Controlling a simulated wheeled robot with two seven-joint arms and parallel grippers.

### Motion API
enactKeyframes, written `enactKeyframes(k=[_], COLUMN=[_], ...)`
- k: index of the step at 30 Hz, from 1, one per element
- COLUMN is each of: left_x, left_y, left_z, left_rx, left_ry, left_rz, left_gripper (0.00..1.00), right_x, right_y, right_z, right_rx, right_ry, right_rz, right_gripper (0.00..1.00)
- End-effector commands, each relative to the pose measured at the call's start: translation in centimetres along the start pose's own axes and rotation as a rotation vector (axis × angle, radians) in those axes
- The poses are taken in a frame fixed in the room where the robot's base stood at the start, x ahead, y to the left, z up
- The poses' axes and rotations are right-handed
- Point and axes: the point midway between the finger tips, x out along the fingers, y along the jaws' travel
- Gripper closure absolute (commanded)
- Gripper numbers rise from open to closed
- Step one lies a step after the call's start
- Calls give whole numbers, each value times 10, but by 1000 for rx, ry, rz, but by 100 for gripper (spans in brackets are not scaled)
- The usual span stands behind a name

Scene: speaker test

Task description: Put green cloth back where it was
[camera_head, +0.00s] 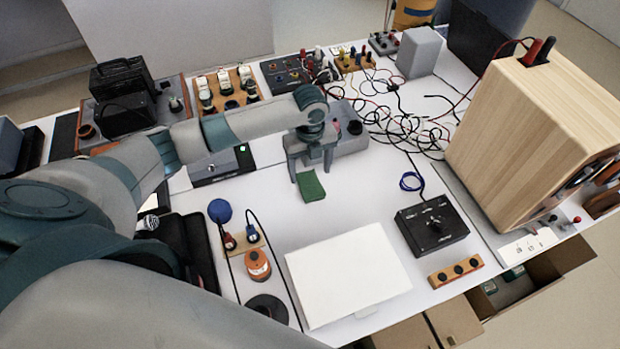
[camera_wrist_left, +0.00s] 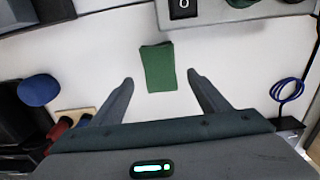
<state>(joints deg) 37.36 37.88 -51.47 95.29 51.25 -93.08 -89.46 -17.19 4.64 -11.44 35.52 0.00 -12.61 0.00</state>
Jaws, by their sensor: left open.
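The green cloth (camera_head: 310,186) lies flat on the white table, a small folded rectangle. It also shows in the left wrist view (camera_wrist_left: 158,68), ahead of and between my fingers. My left gripper (camera_head: 312,172) is open, with its fingers pointing down at the cloth; in the left wrist view (camera_wrist_left: 158,80) nothing is between the fingertips. I cannot tell from the head view whether the fingers touch the table. My right gripper is not in view.
A white board (camera_head: 347,275) lies at the front. A black control box (camera_head: 431,226) and a large wooden speaker cabinet (camera_head: 535,135) stand at the right. Tangled cables (camera_head: 405,125) lie behind. The table around the cloth is clear.

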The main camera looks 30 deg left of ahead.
Motion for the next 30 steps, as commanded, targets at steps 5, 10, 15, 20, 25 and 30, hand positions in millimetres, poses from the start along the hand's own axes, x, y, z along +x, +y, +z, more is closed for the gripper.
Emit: enactKeyframes(k=[5, 10, 15, 20, 25, 30], left_x=[-31, -52, -62, -63, -63, -63], left_y=[-1, 0, 0, 0, 0, 0], left_z=[0, 1, 0, 0, 0, 0], left_rx=[1, 0, 0, 0, 0, 0], left_ry=[-2, -1, 0, 1, 1, 1], left_rz=[-3, -1, 0, 1, 1, 1], left_gripper=[31, 31, 31, 31, 31, 31], right_x=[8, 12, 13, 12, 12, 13], right_y=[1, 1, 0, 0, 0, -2], right_z=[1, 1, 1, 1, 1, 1], right_rx=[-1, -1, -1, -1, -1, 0], right_ry=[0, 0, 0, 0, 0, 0], right_rz=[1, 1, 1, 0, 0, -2], right_gripper=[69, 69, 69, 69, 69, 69])
